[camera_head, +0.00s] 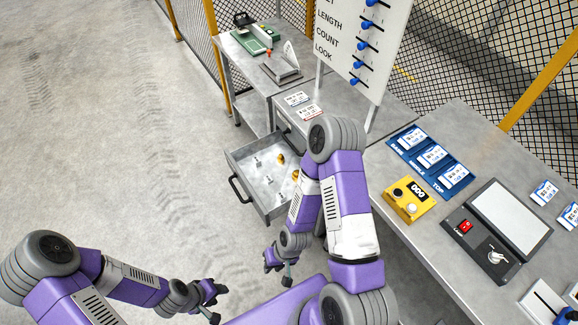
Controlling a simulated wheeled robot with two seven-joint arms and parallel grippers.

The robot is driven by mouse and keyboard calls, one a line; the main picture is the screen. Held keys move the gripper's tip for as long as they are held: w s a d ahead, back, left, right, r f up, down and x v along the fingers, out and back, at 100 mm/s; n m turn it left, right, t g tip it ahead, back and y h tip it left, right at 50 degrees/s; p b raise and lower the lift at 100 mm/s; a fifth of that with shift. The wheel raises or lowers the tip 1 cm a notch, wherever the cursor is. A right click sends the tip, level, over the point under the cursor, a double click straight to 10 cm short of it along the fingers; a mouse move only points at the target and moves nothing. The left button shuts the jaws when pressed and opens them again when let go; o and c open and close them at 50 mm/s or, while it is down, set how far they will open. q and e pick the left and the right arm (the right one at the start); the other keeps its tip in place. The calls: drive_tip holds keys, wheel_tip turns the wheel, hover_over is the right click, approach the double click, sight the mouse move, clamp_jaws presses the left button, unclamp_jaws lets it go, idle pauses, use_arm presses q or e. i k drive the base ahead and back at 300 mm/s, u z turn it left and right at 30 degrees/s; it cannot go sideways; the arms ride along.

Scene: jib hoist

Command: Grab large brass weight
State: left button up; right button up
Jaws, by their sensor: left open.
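A pulled-out grey drawer (243,158) under the workbench holds small brass-coloured pieces. One brass weight (281,160) lies near the drawer's middle. Another brass piece (295,174) is close to my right arm, which hides part of the drawer. I cannot tell which is the large weight. Small grey pieces lie beside them. My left gripper (218,303) is open and empty, low at the bottom, well below the drawer. My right gripper (278,272) is below the drawer's front corner, its fingers apart, with nothing seen between them.
The workbench (420,240) on the right carries a yellow counter box (407,200), a blue card mat (457,174) and a black-framed panel (497,230). A white slider board (362,40) stands behind. Open floor lies left of the drawer. A mesh fence runs behind the benches.

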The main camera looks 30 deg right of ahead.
sight(295, 173)
drive_tip(key=i, duration=1.15)
drive_tip(key=z, duration=3.1)
